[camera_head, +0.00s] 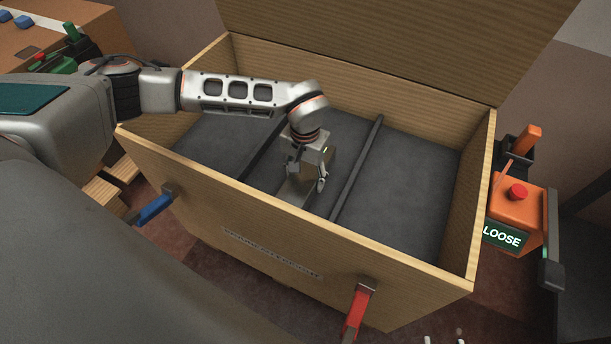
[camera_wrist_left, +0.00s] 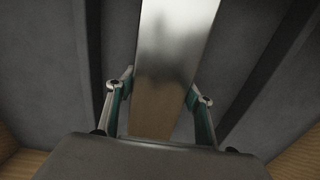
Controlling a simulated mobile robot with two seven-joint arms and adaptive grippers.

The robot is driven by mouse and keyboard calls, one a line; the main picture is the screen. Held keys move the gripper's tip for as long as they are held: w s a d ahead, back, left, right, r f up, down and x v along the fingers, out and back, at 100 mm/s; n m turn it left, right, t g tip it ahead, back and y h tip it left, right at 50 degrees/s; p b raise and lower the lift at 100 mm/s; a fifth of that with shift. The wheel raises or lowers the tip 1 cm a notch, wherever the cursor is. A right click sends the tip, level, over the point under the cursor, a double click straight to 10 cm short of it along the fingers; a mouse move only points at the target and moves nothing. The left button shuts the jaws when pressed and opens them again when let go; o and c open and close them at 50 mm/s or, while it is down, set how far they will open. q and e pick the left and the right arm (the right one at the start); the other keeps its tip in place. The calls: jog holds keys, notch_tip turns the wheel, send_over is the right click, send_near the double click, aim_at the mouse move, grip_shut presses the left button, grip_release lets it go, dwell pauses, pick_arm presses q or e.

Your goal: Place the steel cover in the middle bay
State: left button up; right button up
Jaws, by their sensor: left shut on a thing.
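The steel cover (camera_wrist_left: 176,65) is a flat, shiny metal strip between my left gripper's fingers in the left wrist view. My left gripper (camera_head: 308,182) reaches down into the middle bay of the wooden crate in the head view and is shut on the cover. Part of the cover (camera_head: 292,191) shows beside the fingers, low in that bay. The gripper and arm hide the rest, and I cannot tell whether it touches the floor. Dark dividers stand left (camera_head: 262,150) and right (camera_head: 357,172) of the bay. Two small pale tips at the bottom edge may be my right gripper.
The wooden crate (camera_head: 395,275) has its lid (camera_head: 400,35) raised behind. The left and right bays look empty. A blue latch (camera_head: 154,208) and a red latch (camera_head: 356,312) are on the front. An orange container labelled LOOSE (camera_head: 518,215) stands at the right.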

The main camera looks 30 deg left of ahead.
aim_at(306, 172)
pick_arm(q)
jog(key=o, duration=1.5)
pick_arm(e)
jog(key=shift+f, duration=0.1)
pick_arm(q)
jog(key=shift+r, duration=0.3)
jog(key=r, duration=0.2)
jog(key=r+p, duration=0.1)
jog(key=r, duration=0.2)
jog(key=shift+w+p, duration=0.2)
jog(key=shift+p, duration=0.1)
notch_tip(306, 172, up, 6)
jog(key=shift+s+f+p, duration=0.15)
jog(key=shift+f+p, duration=0.1)
jog(key=shift+p, duration=0.45)
jog(key=shift+s+r, duration=0.1)
jog(key=shift+r, duration=0.4)
pick_arm(e)
jog(key=shift+s+d, duration=0.3)
jog(key=shift+d, duration=0.25)
jog(key=shift+w+a+r, duration=0.1)
jog(key=shift+r, duration=0.1)
